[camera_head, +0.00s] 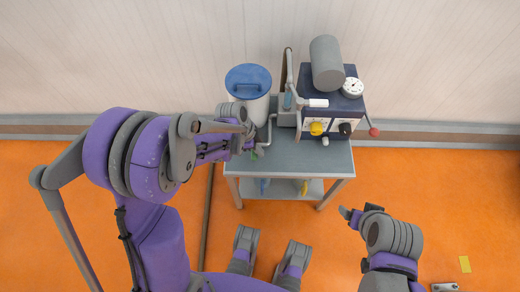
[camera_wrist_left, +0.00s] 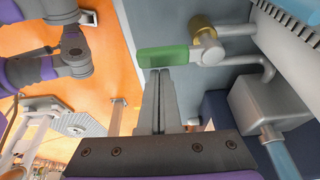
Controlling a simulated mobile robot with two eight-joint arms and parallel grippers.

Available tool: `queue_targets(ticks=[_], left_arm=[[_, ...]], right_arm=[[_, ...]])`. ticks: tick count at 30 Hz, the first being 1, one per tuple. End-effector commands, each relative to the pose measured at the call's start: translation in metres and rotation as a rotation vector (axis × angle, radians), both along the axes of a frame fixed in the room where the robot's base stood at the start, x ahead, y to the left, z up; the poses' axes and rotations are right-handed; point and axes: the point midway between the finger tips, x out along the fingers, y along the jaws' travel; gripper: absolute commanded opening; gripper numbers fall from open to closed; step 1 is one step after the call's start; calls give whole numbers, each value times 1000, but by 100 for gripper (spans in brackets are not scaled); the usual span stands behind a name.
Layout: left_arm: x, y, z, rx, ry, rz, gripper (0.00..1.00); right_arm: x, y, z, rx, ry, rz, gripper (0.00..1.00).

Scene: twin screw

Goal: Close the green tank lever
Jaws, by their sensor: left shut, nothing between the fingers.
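The green lever (camera_wrist_left: 163,60) shows in the left wrist view, on a grey valve with a brass-coloured fitting (camera_wrist_left: 203,27). In the head view only a small bit of green (camera_head: 260,152) shows beside my left gripper. My left gripper (camera_wrist_left: 153,72) is shut and empty, with its fingertips just at the lever's near edge; I cannot tell if they touch. The left gripper (camera_head: 252,152) is at the table's left side in the head view. The tank (camera_head: 258,108) has a blue lid. My right gripper (camera_head: 358,212) hangs right of the table; its finger gap is unclear.
The grey table (camera_head: 310,160) carries a dark machine (camera_head: 318,88) with a grey cylinder, a dial, a yellow knob and a black knob. A bent pipe (camera_head: 270,128) runs beside the tank. The table's front right top is clear. The orange floor around it is mostly free.

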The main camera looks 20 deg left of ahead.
Motion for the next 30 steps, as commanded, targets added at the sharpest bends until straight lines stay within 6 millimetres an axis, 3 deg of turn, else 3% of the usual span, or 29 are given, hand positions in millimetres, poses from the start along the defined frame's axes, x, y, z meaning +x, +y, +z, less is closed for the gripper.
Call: queue_targets(ticks=[20,30], left_arm=[[-4,8,0,0,1,-131,0],[-8,23,-1,1,1,-361,0]], right_arm=[[0,0,-3,0,1,0,82],[0,0,-8,0,3,0,82]])
